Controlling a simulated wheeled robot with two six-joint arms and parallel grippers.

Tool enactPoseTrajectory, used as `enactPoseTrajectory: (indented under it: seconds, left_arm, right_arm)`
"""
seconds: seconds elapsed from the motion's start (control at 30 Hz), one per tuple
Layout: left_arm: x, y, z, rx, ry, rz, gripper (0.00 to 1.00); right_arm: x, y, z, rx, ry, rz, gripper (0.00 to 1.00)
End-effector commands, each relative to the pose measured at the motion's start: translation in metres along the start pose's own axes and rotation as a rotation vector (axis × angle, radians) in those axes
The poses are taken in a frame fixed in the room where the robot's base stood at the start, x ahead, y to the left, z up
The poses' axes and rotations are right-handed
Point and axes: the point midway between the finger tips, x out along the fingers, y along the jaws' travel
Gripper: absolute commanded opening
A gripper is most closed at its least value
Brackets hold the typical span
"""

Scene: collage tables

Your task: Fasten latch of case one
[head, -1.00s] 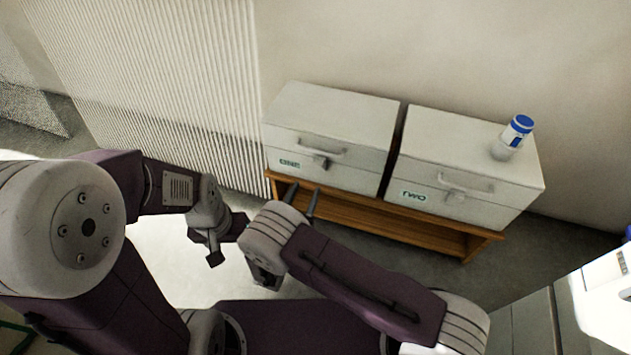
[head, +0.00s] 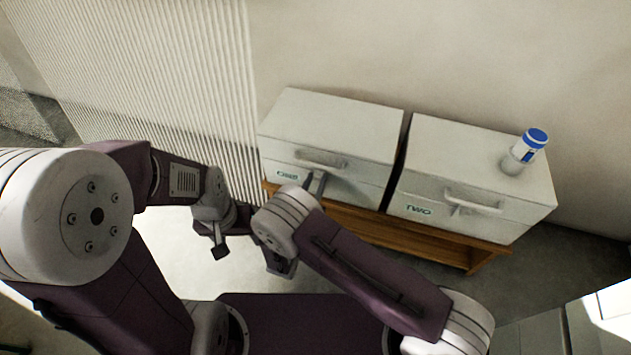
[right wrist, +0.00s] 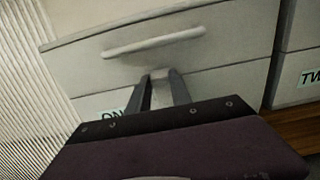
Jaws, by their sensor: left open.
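Case one (head: 330,122) is a closed pale grey box at the left of a low wooden bench, with a bar handle (head: 320,160) and a green label on its front. It also shows in the right wrist view (right wrist: 225,50). Its latch (right wrist: 161,92), below the handle, is mostly hidden in the head view. My right gripper (head: 317,183) is at the case front, its two dark fingers on either side of the latch. Whether they press on it I cannot tell. My left gripper (head: 222,244) is open and empty, well away from the case, at the lower left.
Case two (head: 475,170), closed, stands close to the right of case one, with a narrow gap between. A white bottle with a blue cap (head: 524,151) stands on its lid. The wooden bench (head: 430,247) carries both cases. A wall is behind; a ribbed panel (head: 190,80) is at left.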

Motion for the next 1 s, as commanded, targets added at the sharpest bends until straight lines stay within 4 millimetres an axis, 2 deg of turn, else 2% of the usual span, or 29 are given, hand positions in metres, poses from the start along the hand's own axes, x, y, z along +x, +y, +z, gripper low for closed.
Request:
enactPoseTrajectory:
  seconds: [0.03,0.07,0.2,0.33,0.5,0.87,0.9,0.93,1.0]
  left_arm:
    - [0.000,0.000,0.000,0.000,0.000,0.000,0.68]
    - [0.000,0.000,0.000,0.000,0.000,0.000,0.68]
    - [-0.003,0.000,0.000,0.000,0.000,0.000,0.68]
    - [-0.029,0.001,-0.003,0.000,0.000,0.000,0.68]
    - [-0.049,0.001,-0.005,0.000,0.000,0.000,0.68]
    - [-0.048,0.001,-0.005,0.000,0.000,0.000,0.68]
    - [-0.048,0.001,-0.005,0.000,0.000,0.000,0.68]
    - [-0.048,0.001,-0.005,0.000,0.000,0.000,0.68]
    - [-0.048,0.001,-0.005,0.000,0.000,0.000,0.68]
  right_arm:
    - [0.000,0.000,0.000,0.000,0.000,0.000,0.08]
    - [0.000,0.000,0.000,0.000,0.000,0.000,0.00]
    - [0.000,0.000,0.002,0.000,0.004,-0.001,0.00]
    - [0.004,0.000,0.013,0.000,0.058,-0.001,0.00]
    - [0.009,0.000,0.013,-0.001,0.138,-0.002,0.00]
    - [0.010,0.000,0.007,0.002,0.156,-0.001,0.00]
    - [0.010,0.000,0.007,0.002,0.156,-0.002,0.36]
    - [0.010,0.000,0.007,0.002,0.157,-0.002,0.45]
    - [0.010,0.000,0.007,0.001,0.157,-0.001,0.47]
